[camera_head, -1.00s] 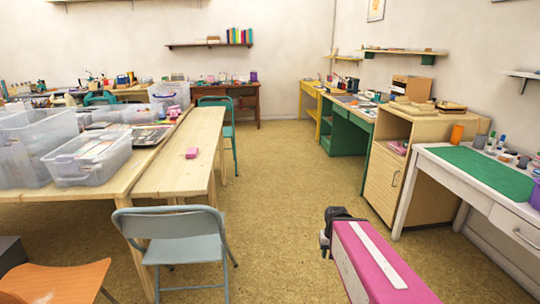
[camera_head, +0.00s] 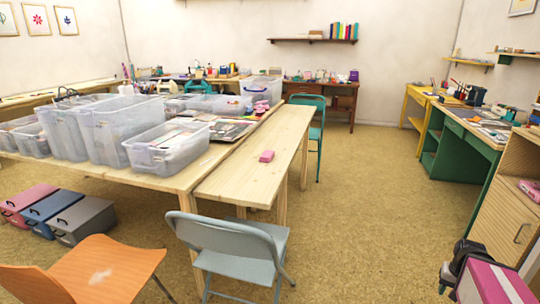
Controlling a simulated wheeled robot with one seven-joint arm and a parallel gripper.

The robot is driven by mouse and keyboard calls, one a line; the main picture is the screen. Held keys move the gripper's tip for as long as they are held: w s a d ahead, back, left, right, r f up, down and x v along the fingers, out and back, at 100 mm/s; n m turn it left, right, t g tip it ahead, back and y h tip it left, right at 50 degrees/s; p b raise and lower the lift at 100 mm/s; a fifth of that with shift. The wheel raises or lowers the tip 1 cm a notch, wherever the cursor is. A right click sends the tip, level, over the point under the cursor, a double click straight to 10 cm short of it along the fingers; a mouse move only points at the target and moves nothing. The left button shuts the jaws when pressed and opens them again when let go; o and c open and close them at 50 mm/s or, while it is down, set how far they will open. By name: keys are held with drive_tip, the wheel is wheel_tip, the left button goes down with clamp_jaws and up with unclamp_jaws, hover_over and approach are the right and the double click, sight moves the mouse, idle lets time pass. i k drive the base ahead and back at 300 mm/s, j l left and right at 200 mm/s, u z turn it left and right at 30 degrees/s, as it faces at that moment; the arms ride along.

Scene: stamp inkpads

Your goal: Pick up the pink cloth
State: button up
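A small pink item (camera_head: 267,156) lies on the bare narrow wooden table (camera_head: 240,184); it looks block-like, and I cannot tell whether it is cloth. Other pink things (camera_head: 262,106) sit among the bins at the far end of the wider table. Another pink item (camera_head: 530,190) lies in the open shelf of the wooden cabinet at the right edge. I cannot tell which of these is the pink cloth. Part of my pink arm shows at the lower right, with a dark joint. No gripper fingers are visible.
Clear bins (camera_head: 168,145) crowd the wider table. A grey-blue folding chair (camera_head: 235,250) and an orange chair (camera_head: 105,270) stand in front. A teal chair (camera_head: 317,120) stands behind the narrow table. The floor (camera_head: 375,200) between the tables and the green desk (camera_head: 455,160) is clear.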

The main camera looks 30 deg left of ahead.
sight(268, 155)
drive_tip(key=i+j+u, duration=0.1)
drive_tip(key=i+u, duration=0.25)
drive_tip(key=i, duration=0.75)
drive_tip(key=i+l+u, duration=0.15)
drive_tip(key=i+u, duration=0.15)
drive_tip(key=i, duration=0.75)
